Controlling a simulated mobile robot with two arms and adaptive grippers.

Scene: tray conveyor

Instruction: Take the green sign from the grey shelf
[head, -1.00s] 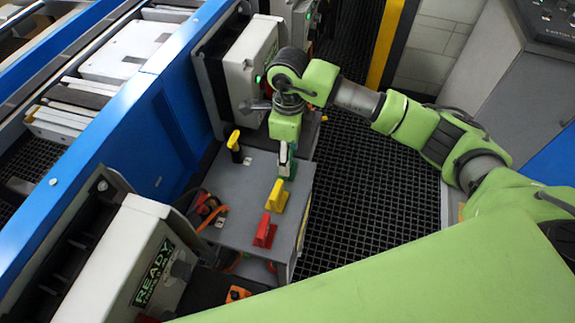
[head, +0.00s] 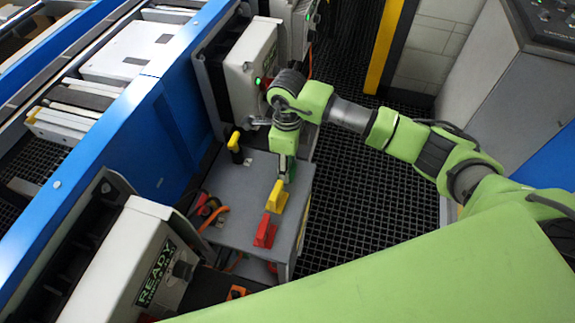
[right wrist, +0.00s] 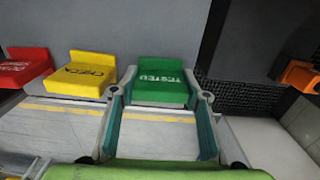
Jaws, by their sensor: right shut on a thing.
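The green sign (right wrist: 160,85), with white lettering that reads TESTED, is between the fingertips of my right gripper (right wrist: 161,97) in the right wrist view. The gripper is shut on it. In the head view my right gripper (head: 285,168) points down at the right edge of the grey shelf (head: 235,190) and mostly hides the green sign (head: 292,170). I cannot tell whether the sign still touches the shelf. My left gripper is not in view.
A yellow sign (head: 279,196) and a red sign (head: 265,233) stand nearer along the same shelf edge. A yellow-and-black object (head: 235,147) stands at the shelf's far left. A grey machine box (head: 250,80) stands close behind my gripper. Open dark grating (head: 360,200) lies to the right.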

